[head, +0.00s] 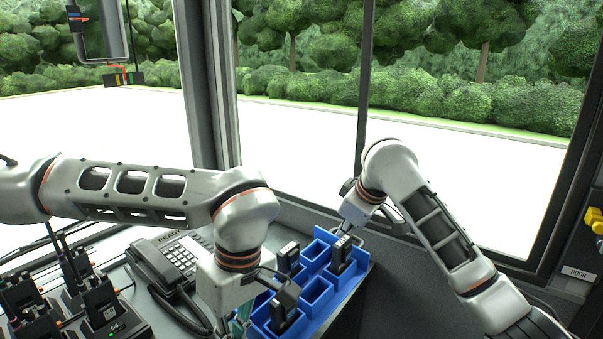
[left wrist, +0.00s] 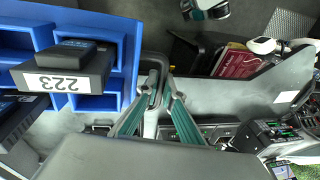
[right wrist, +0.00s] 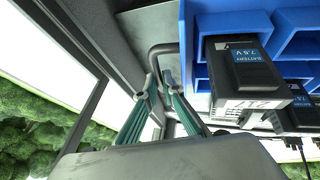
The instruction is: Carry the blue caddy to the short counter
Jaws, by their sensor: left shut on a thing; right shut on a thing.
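The blue caddy (head: 317,291) is at the lower middle of the head view, beside the window wall. It is divided into compartments, and several black battery packs stand in it. One pack (left wrist: 70,68) is labelled 223 in the left wrist view. My left gripper (left wrist: 163,92) is shut on a grey handle at one end of the caddy. My right gripper (right wrist: 157,90) is shut on the grey handle at the opposite end. The caddy looks about level. Its underside is hidden, so I cannot tell whether it touches a surface. I cannot tell which surface is the short counter.
A desk phone (head: 170,262) stands on the grey counter (head: 125,276) left of the caddy. Several black radios in chargers (head: 104,306) stand further left. The window wall is close behind the caddy. A red book (left wrist: 236,62) shows below in the left wrist view.

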